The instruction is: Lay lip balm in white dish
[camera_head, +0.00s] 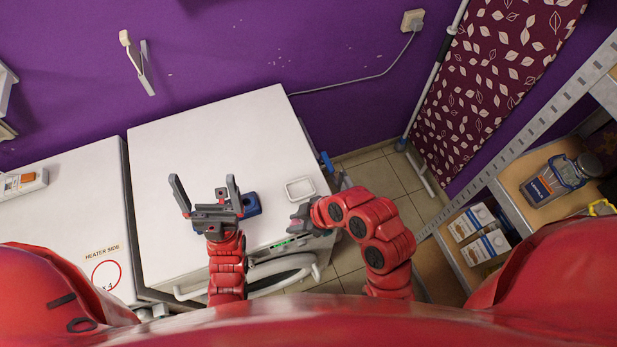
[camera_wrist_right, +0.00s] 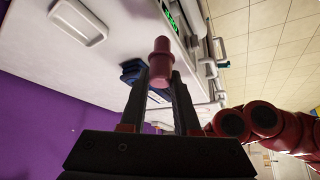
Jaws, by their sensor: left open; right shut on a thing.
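The white dish (camera_head: 300,190) is a shallow, empty rectangular tray on the white appliance top. It also shows in the right wrist view (camera_wrist_right: 78,22), at the upper left. My right gripper (camera_head: 298,224) is just in front of the dish in the head view. In the right wrist view it is shut on the pink lip balm (camera_wrist_right: 161,60), which sticks out past the fingertips. The lip balm is apart from the dish. My left gripper (camera_head: 203,183) is open and empty, to the left of the dish.
A dark blue object (camera_head: 252,205) sits on the white appliance top (camera_head: 210,140), beside my left gripper; the back of this top is clear. A second white appliance (camera_head: 65,200) stands at left. A shelf with boxes (camera_head: 478,233) and a jar (camera_head: 556,182) is at right.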

